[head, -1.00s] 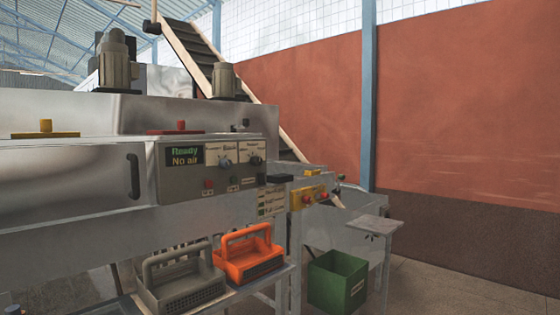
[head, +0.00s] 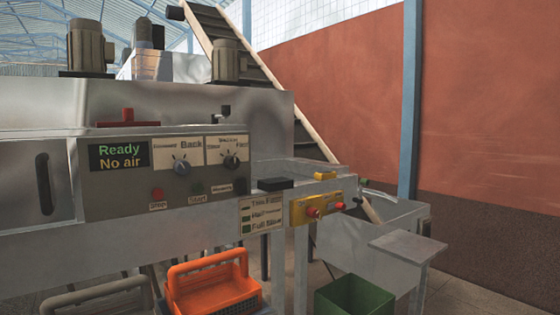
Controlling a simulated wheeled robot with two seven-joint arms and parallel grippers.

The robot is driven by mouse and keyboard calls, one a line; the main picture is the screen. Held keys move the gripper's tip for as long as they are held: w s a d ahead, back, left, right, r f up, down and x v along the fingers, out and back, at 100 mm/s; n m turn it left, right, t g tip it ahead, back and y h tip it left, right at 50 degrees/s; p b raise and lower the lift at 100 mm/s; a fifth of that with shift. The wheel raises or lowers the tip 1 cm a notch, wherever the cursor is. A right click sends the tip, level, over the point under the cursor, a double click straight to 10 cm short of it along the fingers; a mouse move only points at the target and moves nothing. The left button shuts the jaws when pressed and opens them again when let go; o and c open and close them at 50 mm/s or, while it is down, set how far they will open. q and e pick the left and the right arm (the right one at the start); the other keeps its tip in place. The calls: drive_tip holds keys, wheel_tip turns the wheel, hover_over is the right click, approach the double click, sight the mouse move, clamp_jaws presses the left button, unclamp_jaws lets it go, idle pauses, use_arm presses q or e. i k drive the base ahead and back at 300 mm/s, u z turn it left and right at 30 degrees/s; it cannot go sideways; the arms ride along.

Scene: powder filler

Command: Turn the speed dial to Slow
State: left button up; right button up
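The control panel (head: 130,180) is on the front of the metal machine, left of the middle in the head view. Its right-hand dial (head: 231,161) is a dark round knob below a cream label (head: 227,143) with small text that seems to read Slow on the left and Fast on the right. I cannot tell clearly where its pointer stands. A second dial (head: 181,167) is to its left, under a label with the word Back. Neither of my grippers is in view.
A display (head: 119,156) reads Ready, No air. Red (head: 157,194) and green (head: 197,189) buttons sit below the dials. A yellow box with red buttons (head: 322,206) projects at the right. An orange basket (head: 212,288) and green bin (head: 355,299) stand below.

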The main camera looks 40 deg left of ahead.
sight(231, 162)
drive_tip(key=u, duration=0.55)
drive_tip(key=i, duration=1.05)
drive_tip(key=u, duration=1)
